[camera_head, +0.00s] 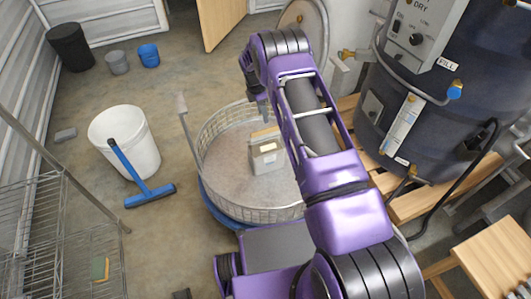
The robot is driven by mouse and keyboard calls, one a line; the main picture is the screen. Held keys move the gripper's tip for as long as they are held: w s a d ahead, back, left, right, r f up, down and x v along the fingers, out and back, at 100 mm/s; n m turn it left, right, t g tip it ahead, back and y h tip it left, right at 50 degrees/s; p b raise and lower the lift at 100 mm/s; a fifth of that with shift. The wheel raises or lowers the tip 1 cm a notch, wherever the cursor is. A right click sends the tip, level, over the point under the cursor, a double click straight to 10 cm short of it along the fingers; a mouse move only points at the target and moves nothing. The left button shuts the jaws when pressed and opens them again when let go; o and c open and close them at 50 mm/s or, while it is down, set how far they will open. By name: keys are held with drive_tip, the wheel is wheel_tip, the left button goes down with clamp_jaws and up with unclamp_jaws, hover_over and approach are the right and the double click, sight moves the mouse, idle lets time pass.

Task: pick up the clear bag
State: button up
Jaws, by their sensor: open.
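A small boxy grey-white bag (267,158) with a tan top edge and a pale label stands in the round wire-walled basket (215,130). It looks like the clear bag, though its see-through sides cannot be made out clearly. My gripper (262,104) hangs at the end of my purple arm, above the back of the basket and up-picture from the bag. It appears empty and apart from the bag. Its fingers are small and dark here, and the arm hides part of the basket's right side.
A white bucket (130,150) and a blue squeegee (135,174) are left of the basket. A wire shelf (60,235) stands at the left edge. A dark drum (430,80) on a wooden pallet (420,205) fills the right.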

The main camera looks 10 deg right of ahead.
sight(266, 130)
drive_tip(key=f, duration=0.5)
drive_tip(key=shift+w+d+f+b, duration=0.2)
drive_tip(key=shift+d+b, duration=0.1)
drive_tip(key=shift+d, duration=0.1)
drive_tip(key=shift+w+d+f+b, duration=0.15)
drive_tip(key=shift+f+b, duration=0.15)
drive_tip(key=shift+f, duration=1.05)
drive_tip(key=shift+w+d+f+b, duration=0.15)
drive_tip(key=shift+f+b, duration=0.1)
drive_tip(key=shift+f, duration=1.1)
drive_tip(key=shift+f, duration=0.2)
drive_tip(key=shift+c, duration=0.4)
clamp_jaws()
drive_tip(key=shift+w+r, duration=0.1)
